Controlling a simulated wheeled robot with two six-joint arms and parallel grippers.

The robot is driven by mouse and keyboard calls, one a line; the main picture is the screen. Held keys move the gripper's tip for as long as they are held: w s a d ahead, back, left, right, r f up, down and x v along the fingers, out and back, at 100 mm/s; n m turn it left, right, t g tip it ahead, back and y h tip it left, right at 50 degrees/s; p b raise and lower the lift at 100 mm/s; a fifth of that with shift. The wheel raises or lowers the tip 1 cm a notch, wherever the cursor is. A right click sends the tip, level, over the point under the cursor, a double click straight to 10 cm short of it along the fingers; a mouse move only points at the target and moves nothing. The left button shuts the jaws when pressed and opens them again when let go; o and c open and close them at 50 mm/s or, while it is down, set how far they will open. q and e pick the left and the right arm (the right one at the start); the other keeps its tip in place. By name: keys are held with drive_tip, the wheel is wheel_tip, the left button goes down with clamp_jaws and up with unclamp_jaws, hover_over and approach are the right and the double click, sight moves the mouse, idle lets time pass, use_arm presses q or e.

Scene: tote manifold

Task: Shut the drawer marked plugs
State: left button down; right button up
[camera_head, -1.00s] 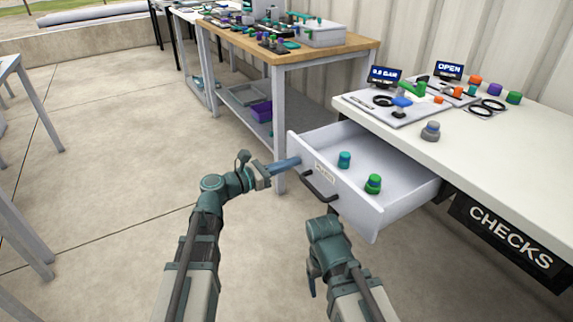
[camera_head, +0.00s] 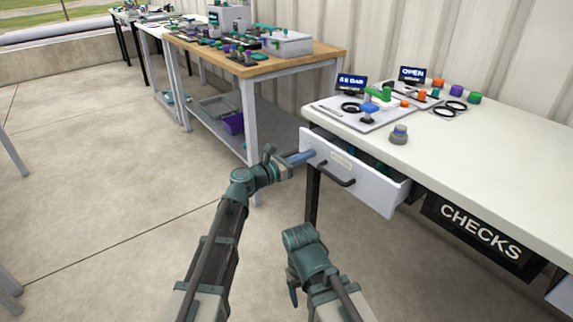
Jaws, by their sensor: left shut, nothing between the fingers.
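The drawer (camera_head: 372,187) under the white table is a light grey box with a dark bar handle (camera_head: 335,172) and a pale label above it, too small to read now. It stands partly open, with a narrow gap under the table top where plugs inside show only dimly. My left gripper (camera_head: 304,157) is shut and empty, its fingertips at the left part of the drawer front, seemingly touching it. My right gripper (camera_head: 292,292) hangs low in front of the drawer, apart from it, pointing down; its jaw state is unclear.
The white table (camera_head: 480,140) carries a panel (camera_head: 365,115) with small screens, rings and coloured fittings, and a loose grey plug (camera_head: 399,135). A dark CHECKS sign (camera_head: 480,229) hangs at its front edge. A wooden-topped bench (camera_head: 270,65) stands behind left.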

use_arm(q)
drive_tip(key=x, duration=0.8)
drive_tip(key=shift+w, duration=0.15)
drive_tip(key=shift+w+d+r, duration=0.1)
drive_tip(key=shift+d, duration=0.05)
